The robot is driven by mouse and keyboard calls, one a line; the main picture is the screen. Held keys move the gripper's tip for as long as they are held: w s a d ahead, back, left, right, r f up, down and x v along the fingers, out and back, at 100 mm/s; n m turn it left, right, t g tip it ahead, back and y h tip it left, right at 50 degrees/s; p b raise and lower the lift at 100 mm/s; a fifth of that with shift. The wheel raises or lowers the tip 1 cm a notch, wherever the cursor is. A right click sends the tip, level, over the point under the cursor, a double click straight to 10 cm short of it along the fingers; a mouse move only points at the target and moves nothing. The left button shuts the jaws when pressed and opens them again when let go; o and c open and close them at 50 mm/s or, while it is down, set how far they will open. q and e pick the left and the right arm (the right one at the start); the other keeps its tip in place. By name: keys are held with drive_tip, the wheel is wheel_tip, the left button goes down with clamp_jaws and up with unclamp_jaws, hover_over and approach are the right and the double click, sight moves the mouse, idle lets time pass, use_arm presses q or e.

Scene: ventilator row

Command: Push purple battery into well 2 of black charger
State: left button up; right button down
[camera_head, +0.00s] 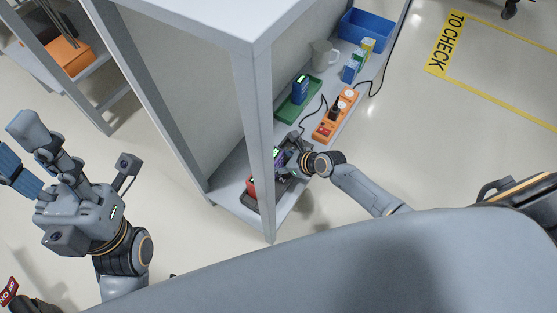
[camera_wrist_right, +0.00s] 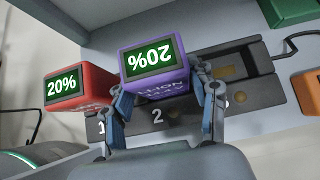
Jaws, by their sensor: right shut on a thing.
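The purple battery (camera_wrist_right: 155,72) has a green-lit 20% display that reads upside down in the wrist view. My right gripper (camera_wrist_right: 166,115) is shut on its sides; it also shows in the head view (camera_head: 290,163), inside the shelf. The battery is over the black charger (camera_wrist_right: 190,118), behind the number 2. Its lower end is partly hidden, and I cannot tell how deep it sits. A red battery (camera_wrist_right: 75,88), also showing 20%, stands to its left by the number 1. My left gripper (camera_head: 22,150) is open and empty, outside the shelf at the left.
A shelf post (camera_head: 256,140) stands close to the charger's left.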

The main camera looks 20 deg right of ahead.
drive_tip(key=shift+c, duration=1.7)
unclamp_jaws()
drive_tip(key=shift+s, duration=0.1)
drive_tip(key=v, duration=1.2)
drive_tip(key=shift+d, duration=0.1)
